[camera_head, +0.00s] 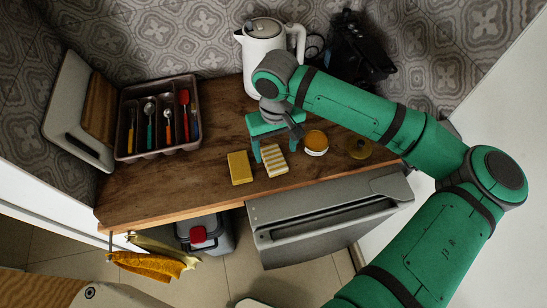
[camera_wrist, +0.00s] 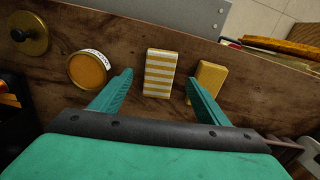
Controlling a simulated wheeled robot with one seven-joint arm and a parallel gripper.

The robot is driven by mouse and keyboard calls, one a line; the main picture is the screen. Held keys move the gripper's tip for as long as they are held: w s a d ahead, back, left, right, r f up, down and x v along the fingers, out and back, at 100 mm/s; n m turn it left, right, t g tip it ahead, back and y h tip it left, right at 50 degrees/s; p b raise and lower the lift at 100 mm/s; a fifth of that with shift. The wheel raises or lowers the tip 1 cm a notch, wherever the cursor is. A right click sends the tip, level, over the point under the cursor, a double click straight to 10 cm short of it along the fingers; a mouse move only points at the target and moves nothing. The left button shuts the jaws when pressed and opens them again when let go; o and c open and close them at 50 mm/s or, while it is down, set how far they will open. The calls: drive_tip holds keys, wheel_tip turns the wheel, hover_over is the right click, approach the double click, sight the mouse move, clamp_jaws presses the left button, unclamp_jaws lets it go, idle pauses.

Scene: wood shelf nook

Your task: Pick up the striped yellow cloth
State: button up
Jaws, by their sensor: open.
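The striped yellow cloth (camera_head: 274,159) is a small folded block with yellow and white stripes, lying on the wooden counter near its front edge. In the wrist view the striped cloth (camera_wrist: 160,72) lies ahead of my gripper, between the lines of its two fingers and apart from them. My gripper (camera_head: 262,154) is open and empty, just behind the cloth in the head view. Its green fingers (camera_wrist: 160,87) spread wider than the cloth in the wrist view. I cannot tell its exact height above the counter.
A plain yellow block (camera_head: 239,168) lies close left of the cloth. A round orange-topped jar (camera_head: 316,143) and a brass-coloured lidded item (camera_head: 358,148) stand to its right. A cutlery tray (camera_head: 127,128) is at left; a white kettle (camera_head: 263,40) is behind. Bare counter (camera_head: 160,185) lies front left.

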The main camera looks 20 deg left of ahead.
sight(276, 162)
drive_tip(key=shift+s+d+f, duration=0.1)
drive_tip(key=shift+f, duration=2.55)
drive_tip(key=c, duration=1.1)
